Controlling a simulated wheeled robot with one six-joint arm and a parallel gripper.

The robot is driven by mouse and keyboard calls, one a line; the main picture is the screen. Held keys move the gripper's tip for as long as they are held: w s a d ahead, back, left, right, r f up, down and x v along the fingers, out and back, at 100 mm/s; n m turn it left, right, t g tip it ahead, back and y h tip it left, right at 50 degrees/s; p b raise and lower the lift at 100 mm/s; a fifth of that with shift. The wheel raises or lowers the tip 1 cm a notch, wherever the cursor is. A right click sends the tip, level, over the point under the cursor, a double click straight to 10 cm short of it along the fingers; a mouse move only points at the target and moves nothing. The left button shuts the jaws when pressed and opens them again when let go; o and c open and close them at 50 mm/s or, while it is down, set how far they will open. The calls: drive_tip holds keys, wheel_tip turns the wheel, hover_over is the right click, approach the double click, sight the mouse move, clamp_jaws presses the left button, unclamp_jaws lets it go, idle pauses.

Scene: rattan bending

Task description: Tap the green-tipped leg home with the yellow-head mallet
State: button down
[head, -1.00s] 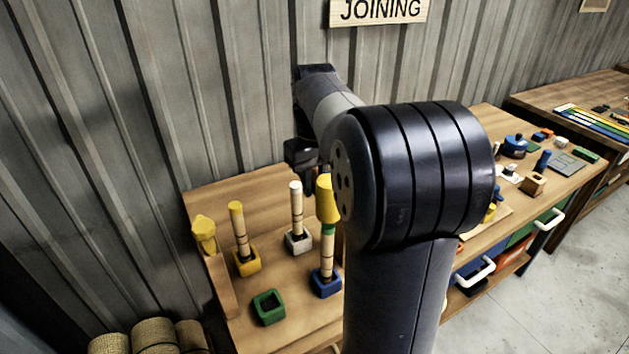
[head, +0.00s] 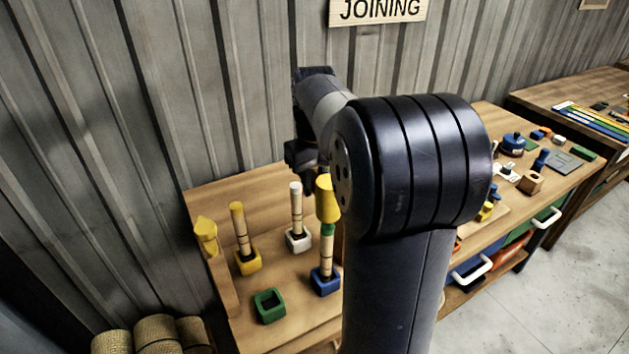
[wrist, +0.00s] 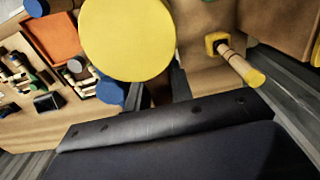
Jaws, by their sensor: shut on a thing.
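The yellow mallet head (head: 326,199) is right over the green tip of a pale leg (head: 327,246). Head and tip overlap in the head view, and I cannot tell whether they touch. The green-tipped leg stands upright in a blue socket (head: 325,284). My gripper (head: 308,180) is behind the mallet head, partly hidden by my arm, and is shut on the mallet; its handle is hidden. In the wrist view, the mallet head (wrist: 127,38) shows as a large yellow disc covering what lies beneath it.
A yellow-tipped leg (head: 240,228) and a white-tipped leg (head: 296,210) stand in sockets nearby. An empty green socket (head: 269,307) is in front. A yellow-topped piece (head: 205,234) is at the left edge. The ribbed wall (head: 130,130) is close behind the bench.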

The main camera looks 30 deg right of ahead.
wheel_tip(320, 180, down, 4)
drive_tip(key=b, duration=0.2)
wheel_tip(320, 180, up, 4)
drive_tip(key=p, duration=0.3)
drive_tip(key=shift+p, duration=0.4)
drive_tip(key=shift+f, duration=0.1)
drive_tip(key=shift+f, duration=0.35)
idle(0.4)
